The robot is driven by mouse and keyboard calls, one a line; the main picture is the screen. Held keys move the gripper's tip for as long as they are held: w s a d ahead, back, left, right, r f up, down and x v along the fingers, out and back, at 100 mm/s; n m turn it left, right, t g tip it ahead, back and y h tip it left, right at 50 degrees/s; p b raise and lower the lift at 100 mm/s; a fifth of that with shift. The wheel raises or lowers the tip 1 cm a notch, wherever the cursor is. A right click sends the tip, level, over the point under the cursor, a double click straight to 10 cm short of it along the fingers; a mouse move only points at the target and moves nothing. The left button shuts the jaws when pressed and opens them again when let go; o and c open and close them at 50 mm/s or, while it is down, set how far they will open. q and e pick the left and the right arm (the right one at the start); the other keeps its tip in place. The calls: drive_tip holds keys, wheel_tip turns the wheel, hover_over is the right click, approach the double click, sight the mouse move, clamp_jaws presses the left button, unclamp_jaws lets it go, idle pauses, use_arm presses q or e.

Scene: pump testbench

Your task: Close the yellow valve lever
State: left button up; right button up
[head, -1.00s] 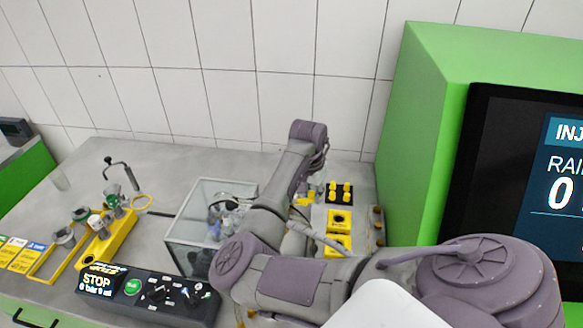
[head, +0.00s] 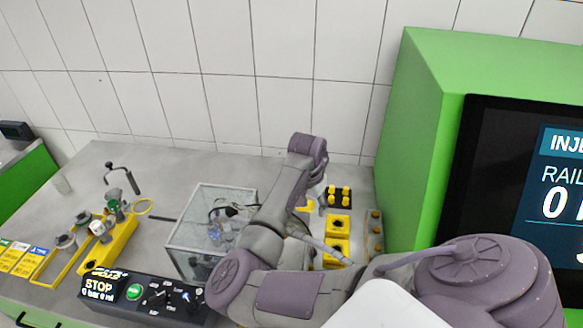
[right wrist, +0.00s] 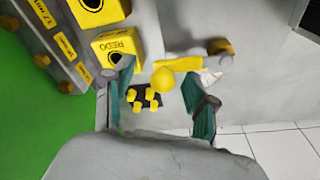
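The yellow valve lever (right wrist: 184,65) shows in the right wrist view as a yellow bar with a round yellow knob (right wrist: 163,80) at its end. The bar runs right to a grey fitting with a yellow cap. My right gripper (right wrist: 160,82) is open, with its teal-padded fingers on either side of the knob; I cannot tell whether they touch it. In the head view, only a small yellow piece of the lever (head: 305,206) shows beside my right arm. The right gripper there is mostly hidden behind its wrist. My left gripper is in neither view now.
A black pad with yellow knobs (head: 339,196) and yellow blocks with round holes (head: 338,225) stand right of the lever. A clear box (head: 190,247) stands left of my right arm. The green cabinet (head: 425,140) rises at the right. A control panel (head: 150,293) lies in front.

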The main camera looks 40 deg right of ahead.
sight(311, 201)
drive_tip(key=o, duration=0.3)
drive_tip(key=shift+a+f, duration=0.1)
drive_tip(key=shift+a, duration=0.4)
drive_tip(key=shift+w+a+r, duration=0.1)
drive_tip(key=shift+a+r, duration=0.15)
drive_tip(key=shift+d+r+p, duration=0.25)
drive_tip(key=shift+r+p, duration=0.3)
drive_tip(key=shift+p, duration=0.15)
drive_tip(key=shift+d+r+p, duration=0.1)
drive_tip(key=shift+r+p, duration=0.5)
drive_tip(key=shift+p, duration=0.15)
wheel_tip(311, 201, up, 2)
drive_tip(key=shift+r+p, duration=0.1)
drive_tip(key=shift+p, duration=0.6)
drive_tip(key=shift+r, duration=0.75)
